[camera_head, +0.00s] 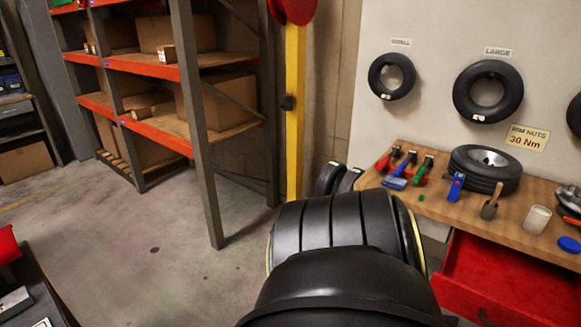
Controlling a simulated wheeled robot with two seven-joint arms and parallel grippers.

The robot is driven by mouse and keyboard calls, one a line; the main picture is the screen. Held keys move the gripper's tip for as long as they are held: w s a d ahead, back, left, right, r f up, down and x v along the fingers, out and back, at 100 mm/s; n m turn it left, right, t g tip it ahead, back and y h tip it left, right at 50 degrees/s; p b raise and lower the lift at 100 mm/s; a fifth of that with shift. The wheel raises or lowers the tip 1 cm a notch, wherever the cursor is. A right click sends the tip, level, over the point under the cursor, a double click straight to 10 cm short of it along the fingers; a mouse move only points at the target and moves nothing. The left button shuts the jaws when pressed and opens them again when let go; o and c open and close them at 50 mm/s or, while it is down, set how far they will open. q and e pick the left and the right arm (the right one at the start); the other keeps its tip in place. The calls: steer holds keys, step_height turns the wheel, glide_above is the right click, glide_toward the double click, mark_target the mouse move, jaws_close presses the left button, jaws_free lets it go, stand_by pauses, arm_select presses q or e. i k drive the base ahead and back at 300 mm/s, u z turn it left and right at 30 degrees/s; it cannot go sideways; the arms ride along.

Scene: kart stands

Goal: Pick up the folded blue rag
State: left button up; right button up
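A small flat blue piece (395,183), which looks like the folded blue rag, lies at the left end of the wooden workbench (490,222). It is at the front of a row of tools with coloured handles. It is too small for me to be certain, and no folds show. Neither of my grippers shows in this view.
Large black tyres (335,225) stand in front of the bench's left end. A red drawer (510,280) is open under the bench. A blue bottle (456,187), tyre with rim (486,168) and cup (537,219) stand on top.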

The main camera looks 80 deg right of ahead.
mark_target(397, 183)
steer(key=z, duration=3.1)
steer(key=i, duration=0.45)
steer(key=z, duration=0.3)
